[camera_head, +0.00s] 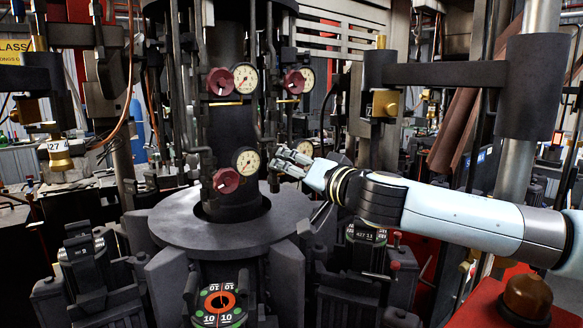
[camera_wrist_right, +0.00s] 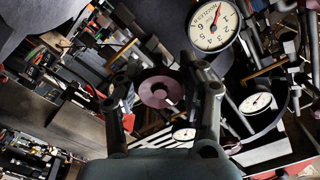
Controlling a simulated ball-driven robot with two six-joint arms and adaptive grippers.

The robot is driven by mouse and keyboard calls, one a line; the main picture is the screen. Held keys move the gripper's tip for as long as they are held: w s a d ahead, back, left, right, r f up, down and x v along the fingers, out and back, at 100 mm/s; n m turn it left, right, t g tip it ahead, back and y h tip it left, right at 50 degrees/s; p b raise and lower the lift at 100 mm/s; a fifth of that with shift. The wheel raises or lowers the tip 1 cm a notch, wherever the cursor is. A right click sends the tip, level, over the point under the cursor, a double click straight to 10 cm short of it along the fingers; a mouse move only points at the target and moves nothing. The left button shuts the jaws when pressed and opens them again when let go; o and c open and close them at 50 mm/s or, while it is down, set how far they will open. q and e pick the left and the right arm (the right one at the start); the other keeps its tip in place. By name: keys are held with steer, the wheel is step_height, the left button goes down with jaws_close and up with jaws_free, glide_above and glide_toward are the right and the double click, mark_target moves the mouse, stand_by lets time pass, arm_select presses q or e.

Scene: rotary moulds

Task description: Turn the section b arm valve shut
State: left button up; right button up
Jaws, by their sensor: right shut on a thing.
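Several dark red round valve knobs sit beside white gauges on the central column. In the head view, I see one knob at upper left (camera_head: 220,82), one at upper right (camera_head: 294,82) and one at lower left (camera_head: 226,180). My right gripper (camera_head: 284,160) is at the lower right position, beside a gauge (camera_head: 303,148), and hides the knob there. In the right wrist view, that red valve knob (camera_wrist_right: 160,92) shows between the two fingers of my right gripper (camera_wrist_right: 163,80), which is shut on it. No section letter is readable. My left gripper is out of view.
A round grey table (camera_head: 170,222) surrounds the column base. Dark pipes (camera_head: 270,70) run close to the knobs. A thick post (camera_head: 530,90) with a horizontal bar stands on the right. A large gauge (camera_wrist_right: 214,25) is close to my right gripper in the right wrist view.

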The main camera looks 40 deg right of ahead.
stand_by(0.3)
steer(key=o, duration=1.2)
steer(key=shift+d, duration=0.1)
steer(key=shift+s+a, duration=0.25)
steer(key=shift+s, duration=1.65)
steer(key=shift+s+a, duration=0.2)
steer(key=shift+s, duration=1.65)
steer(key=shift+d, duration=0.15)
